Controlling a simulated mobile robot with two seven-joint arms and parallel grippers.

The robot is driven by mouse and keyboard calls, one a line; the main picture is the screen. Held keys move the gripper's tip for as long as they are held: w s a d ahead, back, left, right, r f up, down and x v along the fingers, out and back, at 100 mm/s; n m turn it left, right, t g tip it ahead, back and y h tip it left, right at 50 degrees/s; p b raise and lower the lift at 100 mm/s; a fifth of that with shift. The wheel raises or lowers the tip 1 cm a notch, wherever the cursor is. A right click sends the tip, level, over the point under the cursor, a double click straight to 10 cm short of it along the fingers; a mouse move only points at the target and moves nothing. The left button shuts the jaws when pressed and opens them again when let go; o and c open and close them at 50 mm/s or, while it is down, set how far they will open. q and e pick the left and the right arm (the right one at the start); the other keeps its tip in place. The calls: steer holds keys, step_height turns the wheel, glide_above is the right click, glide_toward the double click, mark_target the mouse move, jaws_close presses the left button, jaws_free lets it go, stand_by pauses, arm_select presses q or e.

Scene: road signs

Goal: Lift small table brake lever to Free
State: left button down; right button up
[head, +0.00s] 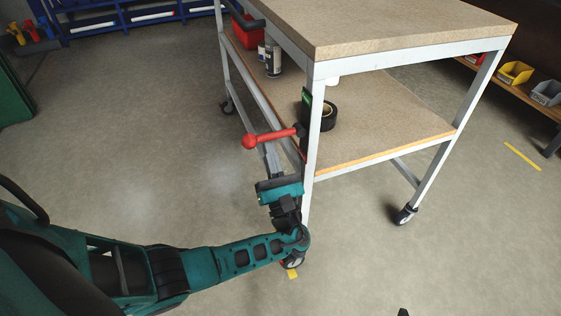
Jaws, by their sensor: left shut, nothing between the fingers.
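The small table (412,44) is a wheeled workbench with a wooden top and a lower shelf. Its red brake lever (272,137) with a round ball knob sticks out to the left from the near front leg, roughly level. A small green plate (306,108) is on that leg above the lever; its writing is too small to read. My left gripper (270,151) points up from below, its fingers shut and empty, with the tips just under the lever's rod. I cannot tell if they touch it. My right gripper is not identifiable in view.
The lower shelf (375,135) holds a black tape roll (328,117), cans (272,60) and a red box (246,32). Yellow and grey bins (515,73) stand on a rack at right. The floor left of the table is clear.

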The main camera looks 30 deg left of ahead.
mark_target(268, 138)
arm_select(q)
steer(key=r+m+t+h+p, duration=0.1)
steer(key=m+h+p, duration=0.1)
steer(key=m+p, duration=0.1)
steer(key=r+m+t+h+p, duration=0.1)
steer(key=r+m+h+p, duration=0.1)
steer(key=m+p, duration=0.1)
steer(key=r+m+t+h+p, duration=0.1)
steer(key=m+h+p, duration=0.1)
steer(key=m+p, duration=0.1)
steer(key=shift+s+a+r+m+t+h, duration=0.1)
steer(key=shift+a+r+m+t+h, duration=0.1)
steer(key=shift+r+m+t+h, duration=0.3)
steer(key=shift+m+p, duration=0.4)
steer(key=shift+m, duration=0.2)
steer(key=shift+d+h, duration=0.1)
steer(key=shift+h, duration=0.2)
arm_select(e)
step_height(268, 138, up, 8)
steer(key=s+d, duration=0.1)
steer(key=d, duration=0.1)
steer(key=shift+r+h, duration=0.15)
steer(key=shift+h, duration=0.15)
arm_select(q)
steer(key=shift+f, duration=0.1)
arm_select(e)
steer(key=shift+d, duration=0.1)
